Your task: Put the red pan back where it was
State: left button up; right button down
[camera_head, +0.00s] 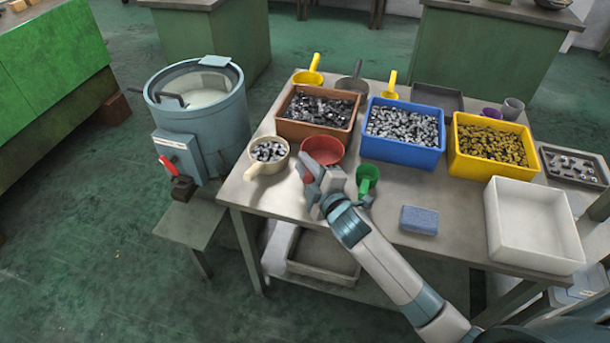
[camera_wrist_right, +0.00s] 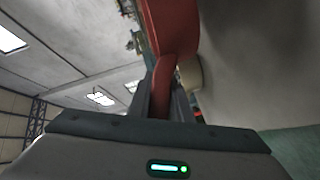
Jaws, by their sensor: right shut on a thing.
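The red pan (camera_head: 323,149) is at the front of the brown bin, right of the cream pan. My right gripper (camera_head: 312,178) is shut on its handle, on the near side of the pan. In the right wrist view the red pan (camera_wrist_right: 172,28) rises from between the gripper's fingers (camera_wrist_right: 164,92), with its handle between them. I cannot tell whether the pan touches the table or is held a little above it. My left gripper is out of view.
The table (camera_head: 275,200) holds a brown bin (camera_head: 300,130), a blue bin (camera_head: 400,153) and a yellow bin (camera_head: 485,168) of small parts. A cream pan (camera_head: 262,170) with parts, a green scoop (camera_head: 366,178), a blue block (camera_head: 419,220) and a white tray (camera_head: 535,255) stand near the front.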

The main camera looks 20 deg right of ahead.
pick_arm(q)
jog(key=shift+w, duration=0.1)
pick_arm(e)
jog(key=shift+f, duration=0.1)
jog(key=shift+f, duration=0.35)
notch_tip(320, 180, down, 2)
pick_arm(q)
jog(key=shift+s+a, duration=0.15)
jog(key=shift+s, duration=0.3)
pick_arm(e)
jog(key=shift+f, duration=0.55)
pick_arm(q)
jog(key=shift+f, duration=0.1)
pick_arm(e)
jog(key=shift+f, duration=0.1)
jog(key=c, duration=1.6)
grip_release()
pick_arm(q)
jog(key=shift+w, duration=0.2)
